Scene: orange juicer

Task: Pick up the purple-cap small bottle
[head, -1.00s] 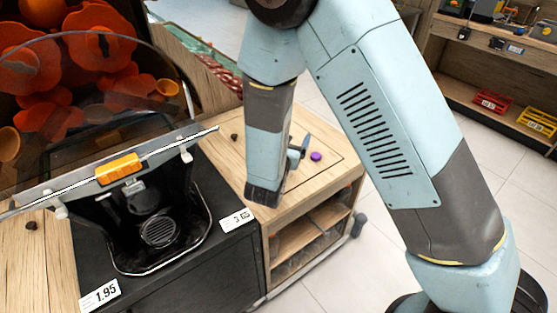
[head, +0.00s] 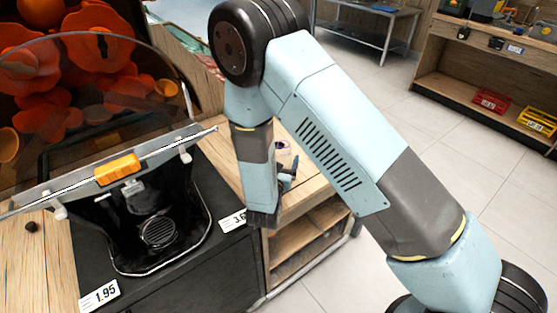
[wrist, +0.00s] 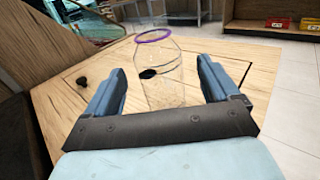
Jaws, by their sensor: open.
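The small bottle (wrist: 162,88) is clear, with a purple ring at its top. In the wrist view it stands upright on the wooden counter, ahead of and between the two fingers of my gripper (wrist: 160,67). The fingers are open and spread to either side of it, and nothing is held. Whether they reach alongside the bottle or stop short is hard to tell. In the head view my gripper (head: 288,174) is low over the wooden counter. My arm hides much of that area there; a small dark-purple spot beside it is too unclear to name.
A black knob-like piece (wrist: 82,82) lies on the wooden counter (wrist: 58,105), left of the bottle. In the head view the black juicer (head: 158,232) with its clear cover stands left of my arm. Shelves with red (head: 491,100) and yellow trays are far right.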

